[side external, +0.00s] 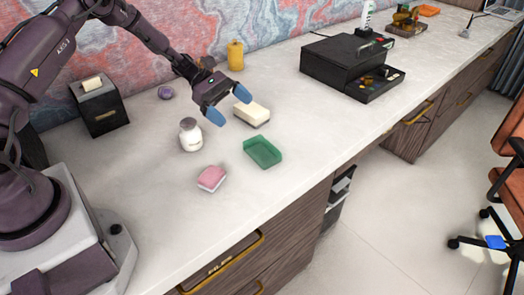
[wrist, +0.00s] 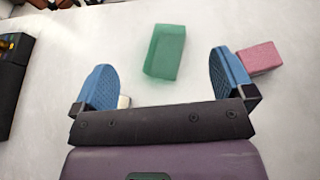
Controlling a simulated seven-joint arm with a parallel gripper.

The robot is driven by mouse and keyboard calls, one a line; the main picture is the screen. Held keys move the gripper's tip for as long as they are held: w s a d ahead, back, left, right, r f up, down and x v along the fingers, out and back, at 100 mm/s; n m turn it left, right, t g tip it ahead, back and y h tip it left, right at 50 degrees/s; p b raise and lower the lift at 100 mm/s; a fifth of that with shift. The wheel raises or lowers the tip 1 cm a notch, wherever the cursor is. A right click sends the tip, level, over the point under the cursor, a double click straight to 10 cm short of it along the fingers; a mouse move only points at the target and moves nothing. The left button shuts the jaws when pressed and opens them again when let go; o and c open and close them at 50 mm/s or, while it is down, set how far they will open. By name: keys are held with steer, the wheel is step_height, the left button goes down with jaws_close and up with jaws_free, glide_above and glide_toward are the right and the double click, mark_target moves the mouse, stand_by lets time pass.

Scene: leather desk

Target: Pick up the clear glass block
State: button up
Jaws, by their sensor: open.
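I see no plainly colourless glass block. The nearest match is a green block (side external: 263,151), which looks glassy with a paler rim; it lies on the desk near the front edge. It also shows in the wrist view (wrist: 165,51), between and beyond my fingers. My gripper (side external: 228,105) is open and empty above the desk, behind and to the left of the green block. Its two blue fingers are wide apart in the wrist view (wrist: 163,80). A cream block (side external: 251,114) lies close beside it, mostly hidden in the wrist view behind the left finger.
A pink block (side external: 211,178) lies front left of the green one. A white jar (side external: 190,135) stands left of my gripper. A yellow bottle (side external: 235,55) stands behind. A black organizer (side external: 348,68) is at right, a black box (side external: 99,106) at left. Bare desk surrounds the green block.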

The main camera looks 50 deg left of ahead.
steer(key=w+r+n, duration=0.1)
steer(key=r, duration=0.1)
glide_toward(263, 146)
steer(key=shift+d+f+h, duration=0.3)
steer(key=shift+f, duration=0.25)
steer(key=x, duration=0.7)
steer(key=shift+w+d, duration=0.15)
steer(key=shift+w, duration=0.05)
steer(key=shift+c, duration=0.2)
steer(key=c, duration=1.4)
